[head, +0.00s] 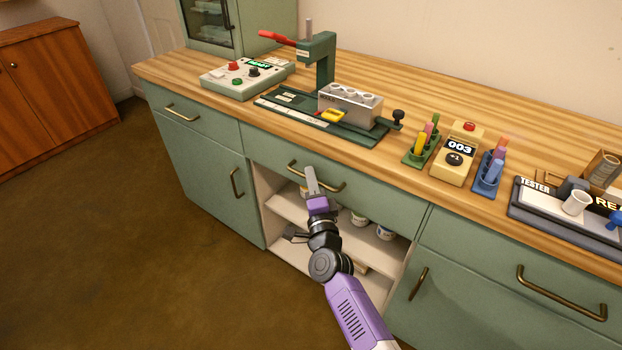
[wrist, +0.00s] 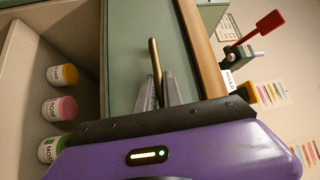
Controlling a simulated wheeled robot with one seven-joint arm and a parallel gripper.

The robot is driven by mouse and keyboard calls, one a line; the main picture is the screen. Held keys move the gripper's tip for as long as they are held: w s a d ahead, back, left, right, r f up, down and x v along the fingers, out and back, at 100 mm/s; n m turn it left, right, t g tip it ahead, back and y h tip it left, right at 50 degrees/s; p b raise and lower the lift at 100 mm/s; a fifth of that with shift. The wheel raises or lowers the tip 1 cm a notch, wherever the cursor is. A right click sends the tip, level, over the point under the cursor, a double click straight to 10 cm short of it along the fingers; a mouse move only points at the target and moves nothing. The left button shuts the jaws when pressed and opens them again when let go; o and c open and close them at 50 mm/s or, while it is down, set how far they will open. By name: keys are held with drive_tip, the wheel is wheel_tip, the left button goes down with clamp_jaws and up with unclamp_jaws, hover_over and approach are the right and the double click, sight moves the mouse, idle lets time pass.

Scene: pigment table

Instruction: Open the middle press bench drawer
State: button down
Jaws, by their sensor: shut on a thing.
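The middle press bench drawer (head: 378,192) has a green front and a brass bar handle (head: 331,189). Its front looks about flush with its neighbours. My gripper (head: 311,182) reaches up to the handle from the front. In the wrist view, the brass handle (wrist: 154,58) runs between the two grey fingers, which are shut on it. The drawer front (wrist: 128,40) lies just behind them. The near part of the handle is hidden by the gripper.
Below the drawer is an open shelf (head: 284,206) with several small jars. Green drawers flank it, left (head: 205,122) and right (head: 480,250). The wooden worktop (head: 455,112) above carries a green press (head: 320,60), a timer (head: 458,155) and a tester (head: 540,205). The floor in front is clear.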

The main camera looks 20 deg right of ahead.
drive_tip(key=s+a+p, duration=0.4)
drive_tip(key=s+a, duration=0.4)
drive_tip(key=a, duration=0.3)
drive_tip(key=s+a+p, duration=0.5)
drive_tip(key=s+a, duration=0.4)
drive_tip(key=a, duration=0.3)
drive_tip(key=shift+a+f, duration=0.1)
drive_tip(key=c, duration=1.8)
unclamp_jaws()
drive_tip(key=s, duration=0.5)
drive_tip(key=s+a+f, duration=0.1)
drive_tip(key=s, duration=0.1)
drive_tip(key=shift+s+a, duration=0.1)
drive_tip(key=shift+s, duration=0.2)
